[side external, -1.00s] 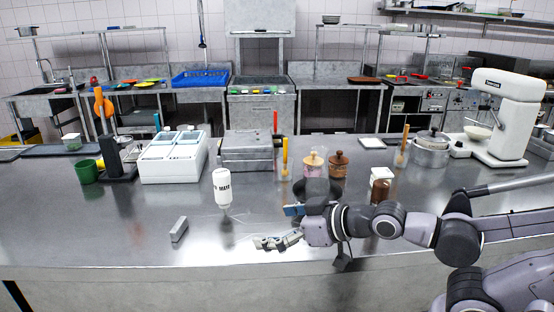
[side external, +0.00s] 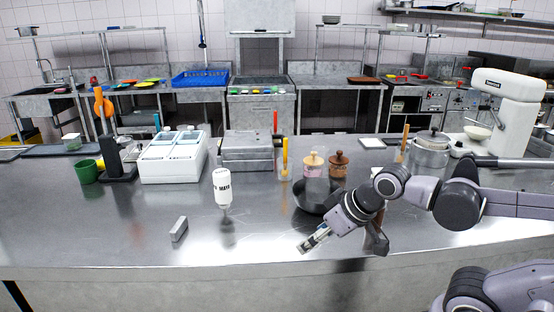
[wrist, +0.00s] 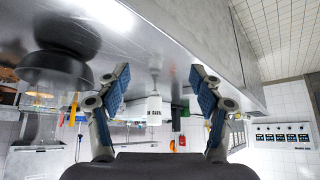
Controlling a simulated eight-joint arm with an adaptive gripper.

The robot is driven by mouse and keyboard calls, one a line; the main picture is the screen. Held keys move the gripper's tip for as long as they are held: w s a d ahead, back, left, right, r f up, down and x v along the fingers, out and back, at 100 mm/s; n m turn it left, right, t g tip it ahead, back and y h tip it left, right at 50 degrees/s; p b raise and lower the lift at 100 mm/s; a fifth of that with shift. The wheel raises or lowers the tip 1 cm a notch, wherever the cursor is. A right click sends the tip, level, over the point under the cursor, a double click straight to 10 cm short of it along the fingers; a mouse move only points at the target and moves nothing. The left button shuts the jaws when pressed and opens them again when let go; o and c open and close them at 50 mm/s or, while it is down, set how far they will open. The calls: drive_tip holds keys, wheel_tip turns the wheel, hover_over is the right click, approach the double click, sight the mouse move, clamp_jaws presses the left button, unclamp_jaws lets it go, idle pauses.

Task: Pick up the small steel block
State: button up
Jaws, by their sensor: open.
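The small steel block (side external: 179,229) lies on the steel counter (side external: 110,225) at the left front in the side view. It is a grey bar, apart from other things. My gripper (side external: 304,247) is to the right of the block, near the counter's front edge, pointing down and left. In the wrist view my gripper (wrist: 160,100) shows two blue-padded fingers spread wide with nothing between them. I cannot make out the block in the wrist view.
A white squeeze bottle (side external: 222,187) stands between the block and my gripper, further back. A dark bowl (side external: 312,198) sits behind my gripper. A white container (side external: 172,163), jars (side external: 338,163) and a green cup (side external: 88,171) stand further back. The counter around the block is clear.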

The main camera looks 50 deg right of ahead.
drive_tip(key=c, duration=0.3)
drive_tip(key=shift+c, duration=0.2)
drive_tip(key=shift+w+r, duration=0.1)
drive_tip(key=w+a+r+m+g, duration=0.1)
drive_tip(key=w+a+r+m, duration=0.15)
drive_tip(key=w+r, duration=0.65)
drive_tip(key=m+g+h, duration=0.4)
drive_tip(key=m, duration=0.5)
hover_over(178, 224)
drive_tip(key=a, duration=0.2)
drive_tip(key=f, duration=1.1)
drive_tip(key=shift+s+a+f, duration=0.2)
drive_tip(key=shift+s+f, duration=0.05)
drive_tip(key=shift+s+x, duration=0.15)
drive_tip(key=shift+x, duration=1.15)
drive_tip(key=shift+s+x, duration=0.15)
drive_tip(key=shift+x, duration=1.2)
